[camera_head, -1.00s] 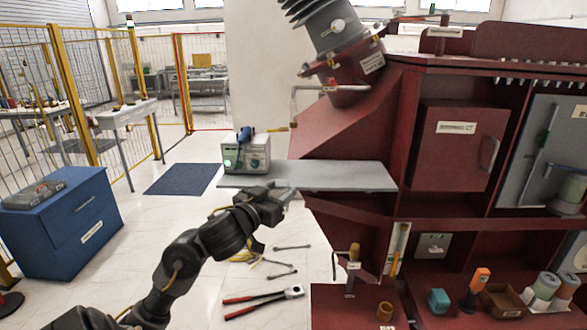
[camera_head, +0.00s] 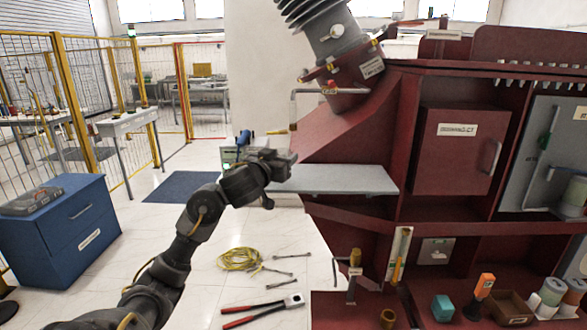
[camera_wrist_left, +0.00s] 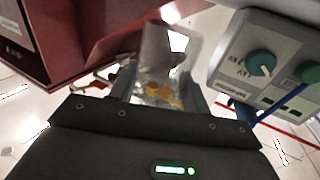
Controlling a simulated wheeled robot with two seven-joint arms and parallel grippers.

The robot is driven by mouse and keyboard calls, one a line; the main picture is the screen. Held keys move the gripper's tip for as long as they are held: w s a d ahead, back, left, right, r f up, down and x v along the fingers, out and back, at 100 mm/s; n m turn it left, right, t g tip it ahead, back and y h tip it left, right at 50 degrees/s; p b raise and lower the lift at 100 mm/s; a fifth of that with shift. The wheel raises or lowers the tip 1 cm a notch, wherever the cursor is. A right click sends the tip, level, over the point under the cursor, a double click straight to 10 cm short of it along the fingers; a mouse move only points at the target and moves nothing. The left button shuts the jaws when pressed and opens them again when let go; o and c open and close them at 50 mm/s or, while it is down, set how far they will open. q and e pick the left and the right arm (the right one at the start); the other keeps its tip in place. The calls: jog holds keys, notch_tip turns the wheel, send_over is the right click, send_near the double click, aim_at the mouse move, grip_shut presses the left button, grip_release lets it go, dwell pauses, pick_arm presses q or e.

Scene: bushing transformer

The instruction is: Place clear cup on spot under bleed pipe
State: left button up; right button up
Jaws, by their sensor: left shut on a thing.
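My left gripper (camera_head: 288,164) is over the left end of the grey shelf (camera_head: 345,180) in the head view. In the left wrist view the gripper (camera_wrist_left: 165,75) is shut on the clear cup (camera_wrist_left: 158,90), a see-through thing with a yellowish patch showing in or through it. The cup cannot be made out in the head view. The bleed pipe (camera_head: 293,104) comes out from the base of the grey bushing and bends down above the shelf. The gripper is below the pipe's lower end. The spot cannot be made out. My right gripper is not in view.
A test box with a blue dial (camera_wrist_left: 262,62) stands close beside the gripper, partly hidden by it in the head view. The red transformer body (camera_head: 350,140) rises behind the shelf.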

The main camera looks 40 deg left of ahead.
pick_arm(q)
jog(key=x, duration=0.7)
jog(key=shift+w+a+r+p, duration=0.1)
jog(key=shift+w+p, duration=0.2)
notch_tip(320, 180, down, 3)
jog(key=shift+f+p, duration=0.15)
jog(key=shift+p, duration=0.15)
jog(key=shift+f, duration=0.15)
jog(key=o, duration=1)
jog(key=shift+f, duration=0.1)
jog(key=shift+c, duration=0.2)
jog(key=shift+s, duration=0.1)
jog(key=v, duration=1.2)
